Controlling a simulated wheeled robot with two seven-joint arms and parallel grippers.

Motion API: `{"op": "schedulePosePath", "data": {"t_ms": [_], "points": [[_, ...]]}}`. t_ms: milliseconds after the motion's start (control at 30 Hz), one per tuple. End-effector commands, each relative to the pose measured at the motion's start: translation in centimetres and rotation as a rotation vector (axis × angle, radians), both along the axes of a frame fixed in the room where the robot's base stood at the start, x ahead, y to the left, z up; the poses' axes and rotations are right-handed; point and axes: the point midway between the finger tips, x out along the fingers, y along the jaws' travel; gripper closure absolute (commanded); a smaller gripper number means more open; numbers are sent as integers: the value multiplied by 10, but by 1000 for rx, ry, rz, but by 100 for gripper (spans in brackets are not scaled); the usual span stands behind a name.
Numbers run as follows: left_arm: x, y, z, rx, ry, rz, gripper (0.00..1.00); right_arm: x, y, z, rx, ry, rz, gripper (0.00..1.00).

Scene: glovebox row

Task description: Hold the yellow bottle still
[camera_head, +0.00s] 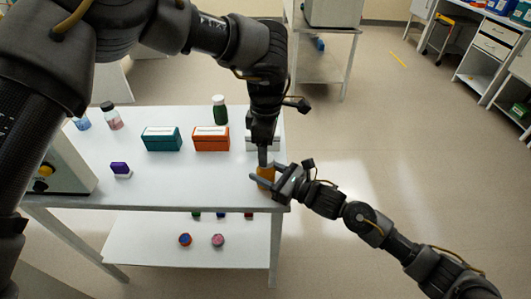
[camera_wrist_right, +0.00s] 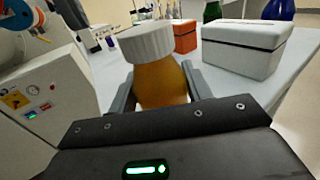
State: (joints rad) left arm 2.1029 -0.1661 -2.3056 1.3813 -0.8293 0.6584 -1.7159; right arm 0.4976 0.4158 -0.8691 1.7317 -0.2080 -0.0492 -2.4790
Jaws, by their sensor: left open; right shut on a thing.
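The yellow bottle (camera_head: 265,174) stands near the right front corner of the white table (camera_head: 200,186). In the right wrist view its amber-yellow body (camera_wrist_right: 162,84) and ribbed white cap (camera_wrist_right: 147,42) show clearly. My right gripper (camera_head: 267,180) reaches in from the right and is shut on the bottle's body, one finger on each side. My left gripper (camera_head: 263,157) points down just above and behind the bottle in the head view and hides its cap there. It is open. Its fingers do not show in the right wrist view, and nothing touches the cap there.
A teal box (camera_head: 162,139), an orange box (camera_head: 211,139) and a white box (camera_wrist_right: 245,48) stand behind the bottle. A green bottle (camera_head: 219,110) stands farther back. A purple-topped item (camera_head: 121,169) lies left, near a pale machine (camera_head: 62,172). The table front between them is clear.

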Motion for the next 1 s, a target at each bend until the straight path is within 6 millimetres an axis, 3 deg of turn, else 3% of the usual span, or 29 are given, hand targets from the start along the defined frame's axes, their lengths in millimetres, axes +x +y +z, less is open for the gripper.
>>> {"op": "schedulePosePath", "data": {"t_ms": [200,400,600,867,900,1000], "points": [[1,0,47,-2,-4,0,37,0,0,0,-1,1,0,100],[1,0,77,0,-2,-1,37,0,0,0,-1,1,0,100],[0,0,89,0,-1,0,37,0,0,0,-1,1,0,100],[0,0,90,0,0,-1,37,0,0,0,0,0,0,100],[0,0,90,0,0,-1,37,0,0,0,0,0,0,48],[0,0,90,0,0,-1,37,0,0,0,0,0,0,35]]}}
